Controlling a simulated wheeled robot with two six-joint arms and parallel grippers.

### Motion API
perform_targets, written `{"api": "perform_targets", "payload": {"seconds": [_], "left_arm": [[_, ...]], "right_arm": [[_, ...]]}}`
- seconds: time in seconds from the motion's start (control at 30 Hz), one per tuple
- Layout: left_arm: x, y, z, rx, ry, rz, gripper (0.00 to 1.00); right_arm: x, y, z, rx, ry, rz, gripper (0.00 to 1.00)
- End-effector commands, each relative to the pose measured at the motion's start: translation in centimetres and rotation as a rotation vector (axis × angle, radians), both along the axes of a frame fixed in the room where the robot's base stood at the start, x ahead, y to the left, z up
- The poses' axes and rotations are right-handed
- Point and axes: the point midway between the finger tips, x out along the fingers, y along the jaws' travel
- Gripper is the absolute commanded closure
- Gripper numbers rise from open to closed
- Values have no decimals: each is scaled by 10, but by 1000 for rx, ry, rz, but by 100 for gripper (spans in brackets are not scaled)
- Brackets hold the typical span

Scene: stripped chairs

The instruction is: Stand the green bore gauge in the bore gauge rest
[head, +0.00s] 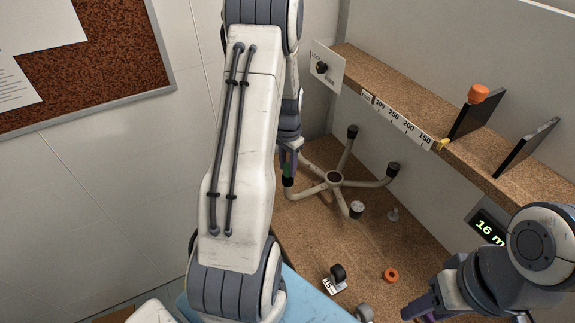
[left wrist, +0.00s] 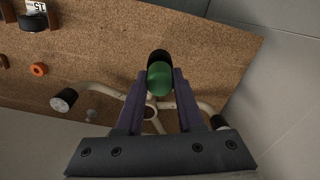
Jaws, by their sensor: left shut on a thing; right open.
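My left gripper (head: 289,160) is shut on the green bore gauge (head: 287,169), a small green piece with a black end pointing down. In the left wrist view the bore gauge (left wrist: 160,78) sits between the two fingertips (left wrist: 158,82), its black end outward. The gripper is at the left of the chair base in the head view; its height over the bench is hard to judge. My right gripper (head: 426,309) is open and empty at the lower right, partly cut off. I cannot tell which thing is the bore gauge rest.
A pale star-shaped chair base (head: 335,179) stands on the brown bench (head: 320,240). A shelf (head: 400,95) with black plates runs along the right wall (head: 450,40).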

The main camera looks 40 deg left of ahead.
Motion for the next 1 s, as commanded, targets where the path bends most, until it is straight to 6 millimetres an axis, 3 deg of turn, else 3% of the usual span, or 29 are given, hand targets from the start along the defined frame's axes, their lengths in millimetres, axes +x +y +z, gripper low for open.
{"api": "perform_targets", "payload": {"seconds": [1.0], "left_arm": [[0,0,12,0,-1,0,100]], "right_arm": [[0,0,10,0,0,0,50]]}}
